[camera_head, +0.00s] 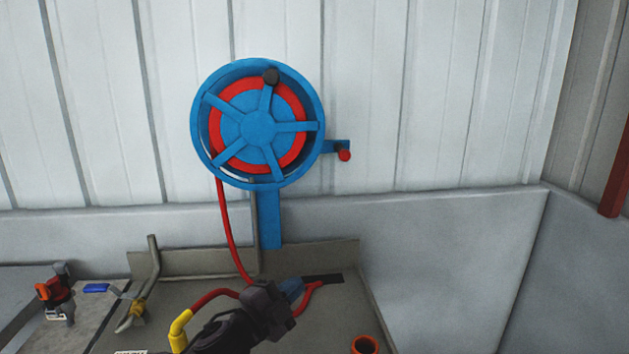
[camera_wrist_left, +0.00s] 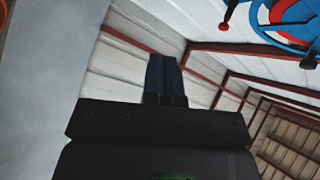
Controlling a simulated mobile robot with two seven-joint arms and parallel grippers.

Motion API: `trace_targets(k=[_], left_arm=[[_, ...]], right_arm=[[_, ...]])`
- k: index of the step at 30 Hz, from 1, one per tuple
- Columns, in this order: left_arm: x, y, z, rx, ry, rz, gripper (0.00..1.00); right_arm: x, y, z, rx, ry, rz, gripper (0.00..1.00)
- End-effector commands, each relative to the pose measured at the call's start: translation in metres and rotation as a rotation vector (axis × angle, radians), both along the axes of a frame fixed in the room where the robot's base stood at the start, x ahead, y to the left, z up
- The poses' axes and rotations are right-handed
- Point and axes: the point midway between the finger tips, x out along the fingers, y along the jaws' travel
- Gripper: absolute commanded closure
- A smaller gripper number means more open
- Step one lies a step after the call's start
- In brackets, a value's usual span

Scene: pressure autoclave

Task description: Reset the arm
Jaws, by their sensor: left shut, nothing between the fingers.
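My left gripper (camera_head: 296,284) is black with bluish fingertips and reaches in from the bottom of the head view, over the grey bench. In the left wrist view its two fingers (camera_wrist_left: 163,72) are pressed together with nothing between them. It is below the blue wheel-like hose reel (camera_head: 258,128) and apart from it. Part of the reel (camera_wrist_left: 290,22) also shows at the top right of the wrist view. My right gripper is in neither view.
A red hose (camera_head: 231,235) runs down from the reel behind my gripper, and a yellow nozzle (camera_head: 180,330) shows beside my arm. An orange-red ring (camera_head: 364,345) is at the bench's front right. A bent pipe (camera_head: 151,272) and an orange-black tool (camera_head: 56,296) are at left.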

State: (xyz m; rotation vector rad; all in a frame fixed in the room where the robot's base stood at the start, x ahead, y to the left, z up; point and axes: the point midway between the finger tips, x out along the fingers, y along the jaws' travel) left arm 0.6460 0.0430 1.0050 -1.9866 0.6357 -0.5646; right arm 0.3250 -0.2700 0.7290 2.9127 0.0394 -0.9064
Motion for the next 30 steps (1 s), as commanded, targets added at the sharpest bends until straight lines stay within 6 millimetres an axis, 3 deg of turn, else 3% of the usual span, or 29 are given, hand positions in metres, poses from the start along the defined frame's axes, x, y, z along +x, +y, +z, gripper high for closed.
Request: trace_targets(k=[6,14,23,30], left_arm=[[-0.031,0.047,-0.05,-0.276,0.315,0.157,1.0],[-0.082,0.105,-0.11,-0.511,0.583,0.334,1.0],[-0.162,0.17,-0.175,-0.686,0.761,0.538,1.0],[-0.245,0.216,-0.233,-0.732,0.881,0.733,1.0]], right_arm=[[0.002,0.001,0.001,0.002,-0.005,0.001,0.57],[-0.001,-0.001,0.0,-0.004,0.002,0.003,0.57],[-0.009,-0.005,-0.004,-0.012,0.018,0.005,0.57],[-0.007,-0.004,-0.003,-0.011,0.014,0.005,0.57]])
